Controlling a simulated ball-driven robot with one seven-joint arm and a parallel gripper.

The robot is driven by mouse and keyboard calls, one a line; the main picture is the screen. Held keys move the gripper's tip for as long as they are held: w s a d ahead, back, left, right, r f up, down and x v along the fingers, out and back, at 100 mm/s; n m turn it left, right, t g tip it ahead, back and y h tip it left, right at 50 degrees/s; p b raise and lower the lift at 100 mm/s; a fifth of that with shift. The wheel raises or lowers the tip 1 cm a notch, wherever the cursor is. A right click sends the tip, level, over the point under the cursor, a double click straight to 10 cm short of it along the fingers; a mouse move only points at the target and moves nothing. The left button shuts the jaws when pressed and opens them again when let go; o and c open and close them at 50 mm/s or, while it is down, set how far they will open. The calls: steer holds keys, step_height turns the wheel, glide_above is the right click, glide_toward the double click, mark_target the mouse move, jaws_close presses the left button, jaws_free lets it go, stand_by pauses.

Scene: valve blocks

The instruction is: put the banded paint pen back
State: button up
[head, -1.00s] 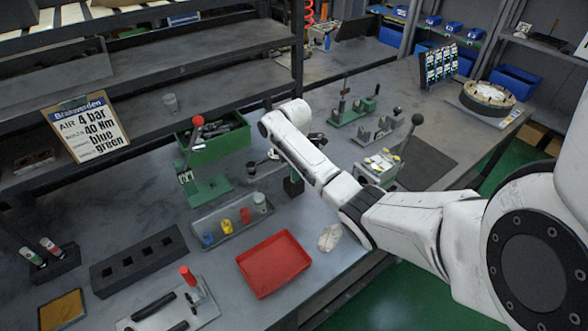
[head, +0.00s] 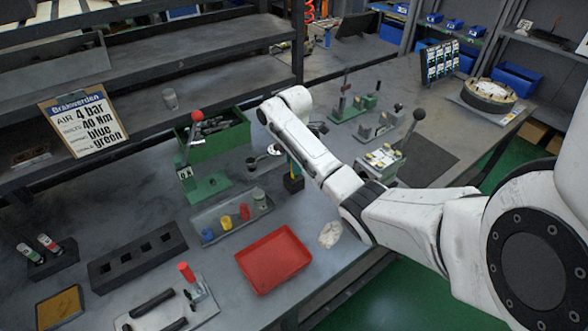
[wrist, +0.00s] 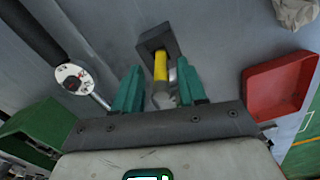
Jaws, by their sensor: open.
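A yellow pen-like cylinder (wrist: 161,66) with a greyish near end stands in a small dark block (wrist: 172,40) in the wrist view. I cannot make out bands on it. My gripper (wrist: 160,97) is open, with one teal finger on each side of the cylinder's near end and gaps visible. In the head view the dark block (head: 293,184) stands on the bench under my arm, with a bit of yellow above it; my fingers are mostly hidden there. Two pens with white and coloured parts (head: 39,248) stand in a dark holder (head: 54,262) at the far left.
A red tray (head: 273,260) and a crumpled pale cloth (head: 330,235) lie nearby. A metal tray (head: 231,218) holds small coloured items. A dark block with square holes (head: 137,257), a lever press (head: 204,186) and a green bin (head: 215,147) stand left. A round-faced tool (wrist: 75,78) lies beside my gripper.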

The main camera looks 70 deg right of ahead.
steer(key=r, duration=0.8)
steer(key=shift+d+r+p, duration=0.1)
steer(key=shift+d+p, duration=0.15)
steer(key=shift+p, duration=0.1)
